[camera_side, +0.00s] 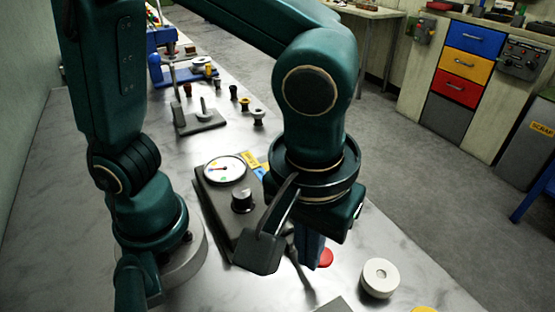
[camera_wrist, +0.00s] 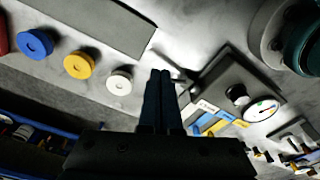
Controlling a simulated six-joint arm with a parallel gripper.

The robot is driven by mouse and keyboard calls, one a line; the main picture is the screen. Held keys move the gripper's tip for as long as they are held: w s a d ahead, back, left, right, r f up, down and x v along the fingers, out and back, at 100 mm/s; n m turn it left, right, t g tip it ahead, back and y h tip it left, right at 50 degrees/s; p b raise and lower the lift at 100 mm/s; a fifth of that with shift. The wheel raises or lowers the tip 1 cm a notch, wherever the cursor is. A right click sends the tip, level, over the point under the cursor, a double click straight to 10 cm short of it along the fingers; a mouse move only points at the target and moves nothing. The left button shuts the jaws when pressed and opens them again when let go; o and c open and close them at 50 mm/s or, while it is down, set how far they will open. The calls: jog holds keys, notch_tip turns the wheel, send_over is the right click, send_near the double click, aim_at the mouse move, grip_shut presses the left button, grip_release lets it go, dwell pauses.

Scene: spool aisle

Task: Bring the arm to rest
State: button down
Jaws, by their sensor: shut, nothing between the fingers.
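My teal arm reaches over the metal bench in the side view. My gripper (camera_side: 309,262) points down beside the grey gauge box (camera_side: 222,212), its dark blue fingers partly hidden by my wrist parts. In the wrist view, my gripper (camera_wrist: 160,73) has its two fingers side by side, shut with nothing between them. The gauge box (camera_wrist: 229,78), with its round dial and black knob, lies to the right of the fingers there. A white spool (camera_wrist: 119,81) lies to their left and also shows in the side view (camera_side: 380,277), apart from my gripper.
Yellow (camera_wrist: 79,65), blue (camera_wrist: 35,43) and red (camera_wrist: 3,36) spools line the bench edge beyond the white one. A grey plate (camera_wrist: 92,20) lies near them. A red round thing (camera_side: 326,258) shows behind my fingers. Several small spools and a post stand farther back.

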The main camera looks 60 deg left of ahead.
dwell(0.3)
jog(key=a+r+m+t, duration=0.4)
jog(key=a+m, duration=0.1)
jog(key=a, duration=1)
jog(key=shift+t+h, duration=0.3)
jog(key=c, duration=1.5)
grip_release()
jog(key=shift+s+r, duration=0.1)
jog(key=shift+c, duration=0.2)
